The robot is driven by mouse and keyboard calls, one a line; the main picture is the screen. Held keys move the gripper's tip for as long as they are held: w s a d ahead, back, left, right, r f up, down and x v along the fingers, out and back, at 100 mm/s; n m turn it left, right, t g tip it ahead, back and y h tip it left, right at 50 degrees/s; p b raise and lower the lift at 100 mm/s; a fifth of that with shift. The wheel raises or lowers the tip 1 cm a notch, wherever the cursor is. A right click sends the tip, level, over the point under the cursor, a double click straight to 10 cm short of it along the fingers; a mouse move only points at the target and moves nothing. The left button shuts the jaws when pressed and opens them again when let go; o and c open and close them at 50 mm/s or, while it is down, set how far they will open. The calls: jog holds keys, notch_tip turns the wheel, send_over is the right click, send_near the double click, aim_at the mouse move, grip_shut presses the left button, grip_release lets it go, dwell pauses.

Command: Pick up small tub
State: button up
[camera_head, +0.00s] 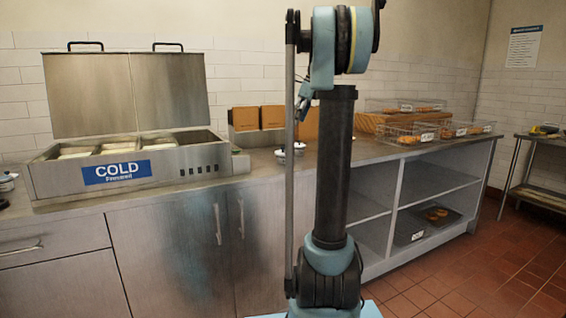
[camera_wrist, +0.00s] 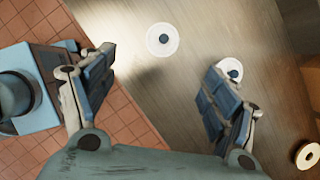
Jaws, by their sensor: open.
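My gripper (camera_wrist: 158,64) is open and empty in the wrist view, with its two fingers spread wide above the steel counter. A small round white tub (camera_wrist: 170,48) with a dark centre sits on the counter just beyond the gap between the fingertips. A second white tub (camera_wrist: 236,66) is close to the right finger, which partly covers it. I cannot tell which one the task means. In the head view, small white tubs (camera_head: 290,150) stand on the counter beside my arm, which partly hides that area.
The cold well (camera_head: 130,165) with raised lids stands left on the counter. Brown boxes (camera_head: 260,117) stand behind. Wire baskets (camera_head: 410,133) are at right. The counter's front edge borders the tiled floor.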

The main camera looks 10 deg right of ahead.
aim_at(283, 152)
jog(key=x, duration=1.2)
jog(key=shift+w, duration=0.25)
jog(key=shift+x, duration=2.6)
jog(key=shift+w+d, duration=0.15)
jog(key=c, duration=1.2)
